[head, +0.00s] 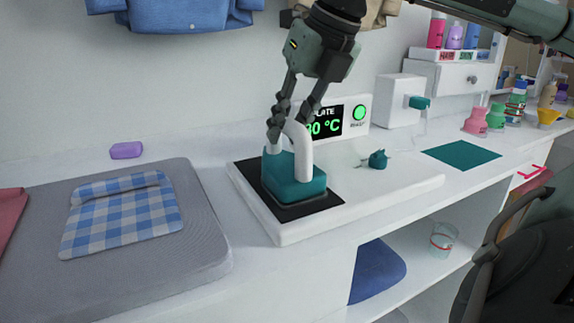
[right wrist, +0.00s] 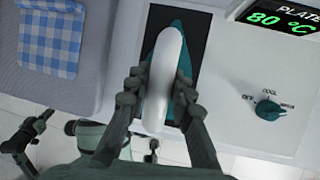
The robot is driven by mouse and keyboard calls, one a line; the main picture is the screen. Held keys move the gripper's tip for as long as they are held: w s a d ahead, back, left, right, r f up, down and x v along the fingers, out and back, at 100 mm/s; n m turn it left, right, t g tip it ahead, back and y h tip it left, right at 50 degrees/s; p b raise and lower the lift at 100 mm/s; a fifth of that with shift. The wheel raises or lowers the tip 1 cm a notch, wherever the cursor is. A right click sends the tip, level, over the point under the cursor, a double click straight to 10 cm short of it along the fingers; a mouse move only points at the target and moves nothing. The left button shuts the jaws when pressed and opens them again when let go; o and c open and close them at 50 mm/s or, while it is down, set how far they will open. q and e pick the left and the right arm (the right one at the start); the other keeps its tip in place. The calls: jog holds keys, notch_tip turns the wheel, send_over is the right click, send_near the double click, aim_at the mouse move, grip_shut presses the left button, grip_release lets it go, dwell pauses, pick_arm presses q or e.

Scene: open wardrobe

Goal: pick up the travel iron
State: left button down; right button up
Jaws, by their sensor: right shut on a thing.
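The travel iron (head: 294,178) has a teal body and a white arched handle. It sits on the black plate (head: 331,203) of a white heating unit. My right gripper (head: 288,130) comes down from above and is shut on the iron's handle. In the right wrist view, the fingers (right wrist: 157,98) lie on both sides of the white handle of the iron (right wrist: 166,60). No clear gap shows between the iron and the plate. My left gripper is not clearly seen in the head view.
The display (head: 336,121) reads 80 °C beside a green light. A teal knob (head: 377,159) sits on the unit's right part. A grey ironing pad (head: 206,232) with a folded checkered cloth (head: 122,214) lies at left. A white dispenser box (head: 398,98) stands behind.

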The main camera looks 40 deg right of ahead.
grip_shut()
jog(key=shift+r, duration=0.1)
